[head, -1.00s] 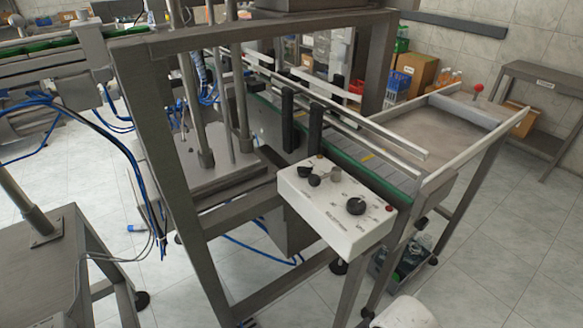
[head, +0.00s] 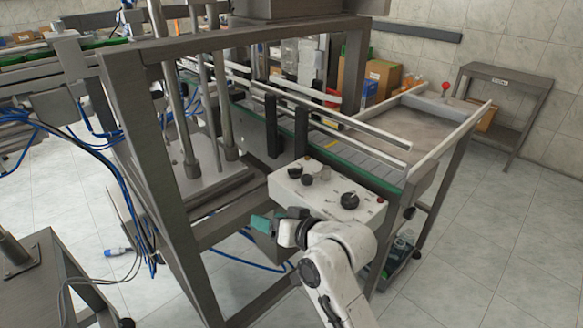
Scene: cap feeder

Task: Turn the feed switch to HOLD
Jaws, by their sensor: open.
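The white control box (head: 318,190) is mounted on the front of the machine frame. A large black rotary knob (head: 349,200) with small markings around it is on its right part. A smaller black knob (head: 307,180) and a grey knob (head: 325,173) are on its left part. The lettering is too small to read, so I cannot tell which knob is the feed switch or where it points. My white wrist hides part of the box's front face.
A conveyor with rails (head: 345,135) runs behind the box to a flat tray table (head: 400,120). Steel frame posts (head: 150,190) stand at the left. A crate with bottles (head: 398,255) is below right. A side table (head: 500,85) stands at the back right.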

